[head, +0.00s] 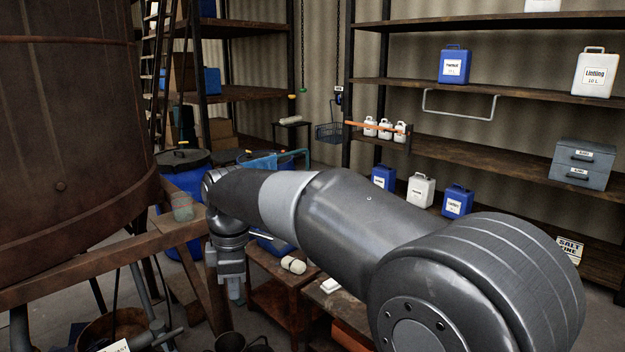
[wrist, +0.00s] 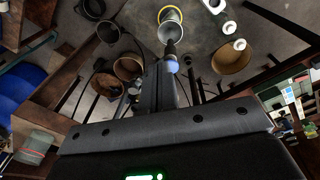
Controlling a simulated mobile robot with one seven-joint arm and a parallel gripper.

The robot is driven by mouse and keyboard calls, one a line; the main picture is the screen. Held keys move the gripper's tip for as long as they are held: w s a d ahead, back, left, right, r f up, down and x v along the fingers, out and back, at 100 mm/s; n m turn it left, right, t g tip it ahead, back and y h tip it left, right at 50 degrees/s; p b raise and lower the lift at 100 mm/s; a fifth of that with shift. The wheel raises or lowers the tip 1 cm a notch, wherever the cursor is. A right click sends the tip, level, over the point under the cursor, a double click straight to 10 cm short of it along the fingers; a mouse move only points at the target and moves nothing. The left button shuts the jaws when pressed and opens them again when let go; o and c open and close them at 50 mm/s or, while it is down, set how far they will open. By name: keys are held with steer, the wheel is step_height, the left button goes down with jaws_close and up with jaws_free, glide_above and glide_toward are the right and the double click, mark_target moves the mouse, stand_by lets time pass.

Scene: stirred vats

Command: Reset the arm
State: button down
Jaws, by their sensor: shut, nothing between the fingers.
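My arm (head: 350,210) reaches from the lower right across the middle of the head view and bends down at its far end. My gripper (head: 236,292) hangs there, pointing down, beside the wooden frame of the big rusty vat (head: 65,130). In the wrist view my gripper (wrist: 171,70) is shut and holds nothing. A bucket with a yellow rim (wrist: 171,22) shows just beyond the fingertips, against the floor. The depth between them is hard to tell. My arm hides part of the area behind it.
A glass jar (head: 183,207) stands on the vat's timber frame (head: 80,265), left of my gripper. Blue drums (head: 182,185) stand behind. A low wooden table (head: 275,300) is right of my gripper. Shelves (head: 450,155) with canisters line the back wall. Several buckets (wrist: 109,32) stand below.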

steer(key=s+d+r+m+t, duration=0.1)
steer(key=s+d+m, duration=0.15)
steer(key=d, duration=0.25)
steer(key=s+d+r+m, duration=0.1)
steer(key=d+r+m, duration=0.15)
steer(key=d, duration=0.35)
steer(key=s+d+f+m+t, duration=0.2)
steer(key=s+d+m, duration=0.6)
steer(key=d, duration=0.2)
steer(key=s+d+f+m+t, duration=0.2)
steer(key=s+d+f+m, duration=0.1)
steer(key=s+d+m, duration=0.4)
steer(key=s+d, duration=0.1)
steer(key=d, duration=0.1)
steer(key=shift+d+f+m+h, duration=0.3)
steer(key=shift+d+m+h, duration=0.1)
